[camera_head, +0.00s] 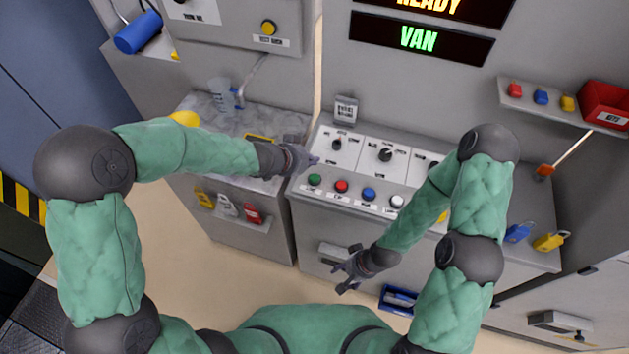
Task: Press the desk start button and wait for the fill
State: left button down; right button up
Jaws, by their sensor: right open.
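The control desk (300,196) has a row of buttons along its front: green (314,180), red (341,186), blue (369,193) and white (397,201). The green one is at the left end; I cannot read the small labels. My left gripper (308,160) is over the desk's left edge, just above and left of the green button in the picture. Its fingers are small and dark, and I cannot tell their opening. My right gripper (348,270) is open and empty, low in front of the desk. A wall display (421,40) reads VAN in green; the one above (430,6) reads READY in orange.
Selector knobs (385,155) stand on the desk behind the buttons. A bench with a clear jug (222,95) is to the left. A shelf (535,105) holds small coloured items and a red bin (606,104). Open floor lies before the desk.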

pick_arm(q)
jog(key=b, duration=0.4)
send_over(312, 178)
notch_tip(312, 178, down, 4)
jog(key=shift+f, duration=0.65)
dwell(0.7)
jog(key=shift+f+b, duration=0.4)
jog(key=shift+b, duration=0.05)
jog(key=shift+f+b, duration=0.4)
jog(key=shift+f, duration=0.1)
dwell(0.6)
jog(key=shift+r, duration=0.1)
dwell(0.3)
jog(key=shift+r+p, duration=0.85)
jog(key=shift+p, duration=0.25)
